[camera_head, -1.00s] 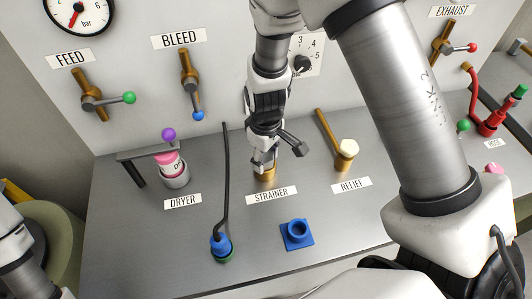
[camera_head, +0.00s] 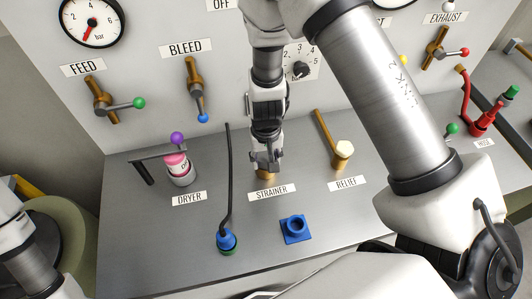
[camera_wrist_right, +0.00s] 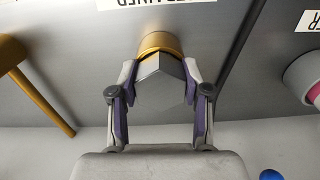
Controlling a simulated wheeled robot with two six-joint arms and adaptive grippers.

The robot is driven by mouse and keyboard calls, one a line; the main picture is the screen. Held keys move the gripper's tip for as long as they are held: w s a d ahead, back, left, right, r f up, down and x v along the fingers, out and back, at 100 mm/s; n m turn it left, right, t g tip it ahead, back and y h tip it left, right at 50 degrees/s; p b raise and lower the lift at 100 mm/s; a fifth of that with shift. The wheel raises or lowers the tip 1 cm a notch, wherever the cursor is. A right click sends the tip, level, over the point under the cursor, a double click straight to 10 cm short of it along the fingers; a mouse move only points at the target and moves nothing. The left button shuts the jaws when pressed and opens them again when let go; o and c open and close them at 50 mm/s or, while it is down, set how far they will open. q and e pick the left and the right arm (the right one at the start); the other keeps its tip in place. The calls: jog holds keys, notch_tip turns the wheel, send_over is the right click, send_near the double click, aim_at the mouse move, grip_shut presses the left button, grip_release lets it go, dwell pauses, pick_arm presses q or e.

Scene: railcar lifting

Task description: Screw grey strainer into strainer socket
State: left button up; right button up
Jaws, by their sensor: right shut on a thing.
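My right gripper (camera_head: 266,160) points down at the brass strainer socket (camera_head: 268,177) behind the STRAINER label. In the right wrist view, the gripper (camera_wrist_right: 160,100) has its two purple-padded fingers on either side of the grey strainer (camera_wrist_right: 165,78), a faceted grey head. The strainer meets the brass socket (camera_wrist_right: 160,42) and looks in line with it. How deep it sits cannot be told. In the head view the fingers hide most of the strainer. Part of my left arm shows at the lower left; its gripper is out of view.
The DRYER holder (camera_head: 182,178) stands left, with a black bracket. A blue square socket (camera_head: 295,229) lies in front. The brass RELIEF lever (camera_head: 330,140) stands close on the right.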

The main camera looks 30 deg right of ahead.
jog(key=shift+o, duration=0.4)
jog(key=m, duration=0.1)
jog(key=m+p, duration=0.2)
jog(key=m, duration=0.1)
jog(key=shift+s+a+r, duration=0.1)
jog(key=shift+s+a, duration=0.15)
jog(key=shift+s, duration=0.1)
jog(key=shift+m+p, duration=0.4)
jog(key=shift+w+a+m, duration=0.15)
jog(key=shift+w+m, duration=0.05)
jog(key=shift+m, duration=0.1)
jog(key=shift+c, duration=0.2)
jog(key=o, duration=0.9)
jog(key=shift+o, duration=0.2)
jog(key=shift+w+d, duration=0.1)
jog(key=shift+d, duration=0.5)
jog(key=shift+a, duration=0.25)
